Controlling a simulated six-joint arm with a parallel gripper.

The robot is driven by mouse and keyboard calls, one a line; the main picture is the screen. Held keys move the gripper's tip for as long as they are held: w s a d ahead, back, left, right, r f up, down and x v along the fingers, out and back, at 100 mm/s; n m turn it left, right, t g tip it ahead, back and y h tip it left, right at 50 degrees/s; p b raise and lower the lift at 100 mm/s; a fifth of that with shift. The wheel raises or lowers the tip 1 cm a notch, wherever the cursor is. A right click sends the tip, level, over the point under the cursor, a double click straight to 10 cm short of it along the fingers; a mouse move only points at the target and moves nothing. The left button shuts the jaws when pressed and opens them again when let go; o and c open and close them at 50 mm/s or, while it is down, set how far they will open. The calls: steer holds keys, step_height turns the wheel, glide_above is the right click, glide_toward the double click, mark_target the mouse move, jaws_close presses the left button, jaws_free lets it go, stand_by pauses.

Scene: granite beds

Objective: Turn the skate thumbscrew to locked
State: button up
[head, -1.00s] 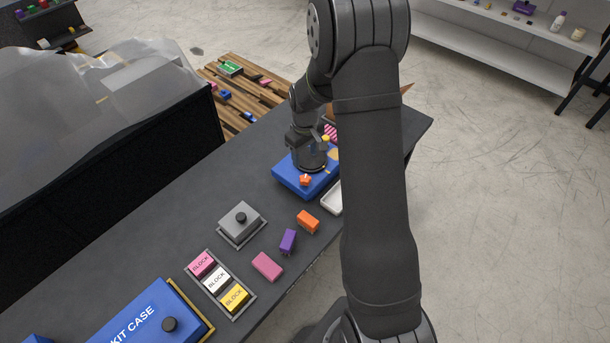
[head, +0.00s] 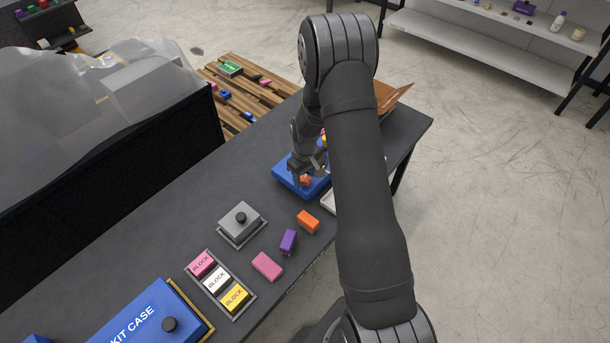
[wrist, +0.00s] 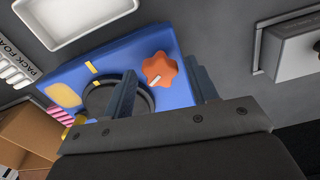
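The skate is a blue block (head: 287,179) with yellow marks, lying on the dark bench; its blue top (wrist: 185,42) also fills the middle of the wrist view. Its thumbscrew is an orange lobed knob (wrist: 160,68) with a short white mark, and it shows small in the head view (head: 305,180). My gripper (wrist: 165,78) is open, with one finger to the left of the knob and one to the right. Gaps show on both sides of the knob, so neither finger visibly grips it. The left finger hides part of a dark round ring on the skate.
A white tray (wrist: 75,28) lies beside the skate. A grey lidded box (head: 241,222), orange block (head: 308,222), purple block (head: 288,241) and pink block (head: 267,266) stand nearer. An open cardboard box (head: 393,98) is at the bench's far end.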

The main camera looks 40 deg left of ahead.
steer(key=c, duration=0.9)
steer(key=shift+o, duration=0.2)
steer(key=shift+m, duration=0.3)
steer(key=m, duration=0.4)
steer(key=shift+m, duration=0.3)
steer(key=m, duration=1.1)
steer(key=shift+m, duration=0.4)
steer(key=m, duration=0.6)
steer(key=shift+m, duration=0.4)
